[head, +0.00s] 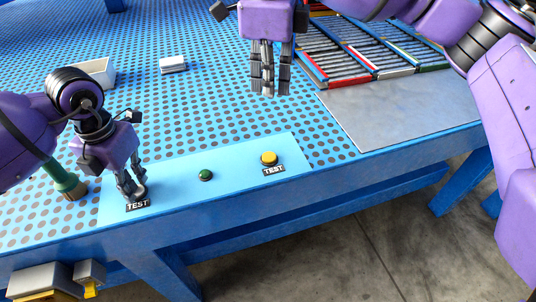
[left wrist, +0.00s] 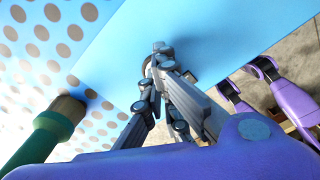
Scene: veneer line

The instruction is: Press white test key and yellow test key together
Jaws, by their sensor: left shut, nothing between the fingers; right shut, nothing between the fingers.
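The yellow test key (head: 268,158) sits on the light blue panel (head: 237,165) above a black TEST label, uncovered. My left gripper (head: 137,194) is shut and points down at the panel's left end, just above the other TEST label (head: 137,205). The white test key is mostly hidden under its fingertips; whether it is pressed I cannot tell. In the left wrist view the shut fingertips (left wrist: 158,60) reach the panel and cover most of a small round key there. My right gripper (head: 268,88) is shut and empty, hanging above the table, behind the yellow key in the picture.
A small green button (head: 206,174) lies between the two keys. A green-handled tool (head: 66,182) stands close to my left gripper. A white tray (head: 97,72) and a white block (head: 173,64) lie further back. A grey plate (head: 400,108) and slatted racks (head: 345,50) are at right.

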